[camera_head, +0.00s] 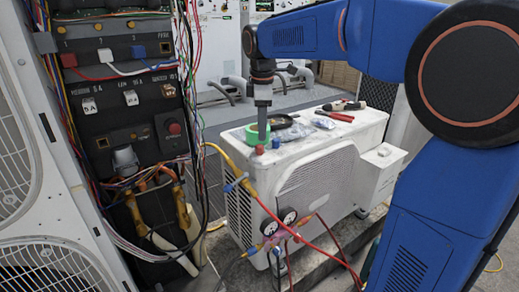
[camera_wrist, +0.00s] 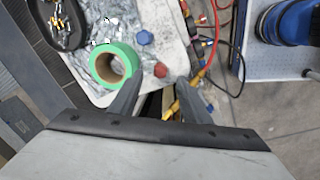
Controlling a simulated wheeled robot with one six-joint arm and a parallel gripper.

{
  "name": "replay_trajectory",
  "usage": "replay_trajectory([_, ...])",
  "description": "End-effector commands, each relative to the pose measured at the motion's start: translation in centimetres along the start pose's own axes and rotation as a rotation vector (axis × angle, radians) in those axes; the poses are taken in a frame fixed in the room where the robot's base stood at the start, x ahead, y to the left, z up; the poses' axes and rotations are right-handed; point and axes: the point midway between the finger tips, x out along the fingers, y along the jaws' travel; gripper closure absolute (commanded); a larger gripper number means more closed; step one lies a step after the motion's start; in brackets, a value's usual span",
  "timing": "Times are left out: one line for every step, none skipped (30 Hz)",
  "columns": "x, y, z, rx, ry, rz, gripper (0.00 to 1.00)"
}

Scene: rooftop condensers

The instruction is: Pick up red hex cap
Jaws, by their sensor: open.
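The red hex cap (camera_head: 259,149) sits on the near left corner of the white condenser's top, beside the green tape roll (camera_head: 251,134) and a blue cap (camera_head: 276,143). In the wrist view the red hex cap (camera_wrist: 160,70) lies just past my fingertips, roughly midway between them. The tape roll (camera_wrist: 113,65) is left of it and the blue cap (camera_wrist: 145,38) is beyond it. My gripper (camera_head: 262,138) points down over that corner; in the wrist view my gripper (camera_wrist: 158,84) is open and empty. I cannot tell its exact height over the cap.
The condenser top (camera_head: 310,146) also holds a dark tray (camera_head: 280,121), a clear plastic bag (camera_head: 324,123), red-handled pliers (camera_head: 338,116) and another tool. Hoses and gauges (camera_head: 278,222) hang at its front left. An open electrical cabinet (camera_head: 115,95) stands at left.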

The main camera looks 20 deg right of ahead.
Motion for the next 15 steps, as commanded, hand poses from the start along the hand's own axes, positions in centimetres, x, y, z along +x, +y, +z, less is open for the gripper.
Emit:
replay_trajectory([0.5, 0.0, 0.0, 0.000, -0.001, -0.001, 0.57])
replay_trajectory([0.7, -0.1, 0.0, 0.000, -0.001, -0.002, 0.57])
replay_trajectory([0.9, -0.1, 0.0, 0.000, -0.001, -0.001, 0.57])
replay_trajectory([1.1, 0.0, 0.0, 0.000, 0.000, -0.001, 0.57])
replay_trajectory([1.2, 0.0, 0.0, 0.000, 0.000, 0.000, 0.57])
replay_trajectory([1.4, 0.0, 0.0, 0.000, 0.000, 0.000, 0.57])
replay_trajectory([1.5, 0.0, 0.0, 0.000, 0.000, 0.000, 0.57])
replay_trajectory([1.8, -0.1, 0.0, 0.000, 0.000, -0.001, 0.57])
replay_trajectory([2.2, -0.1, 0.0, 0.000, -0.001, -0.001, 0.57])
replay_trajectory([2.6, -0.1, 0.0, 0.000, -0.001, -0.002, 0.57])
replay_trajectory([3.0, -0.1, -0.1, 0.000, -0.001, -0.002, 0.57])
replay_trajectory([3.6, -0.1, -0.1, 0.000, -0.001, -0.002, 0.57])
replay_trajectory([4.0, -0.2, -0.1, 0.000, -0.001, -0.002, 0.57])
replay_trajectory([4.4, -0.2, -0.1, 0.000, -0.001, -0.002, 0.57])
replay_trajectory([5.0, -0.2, -0.1, 0.001, -0.001, -0.002, 0.57])
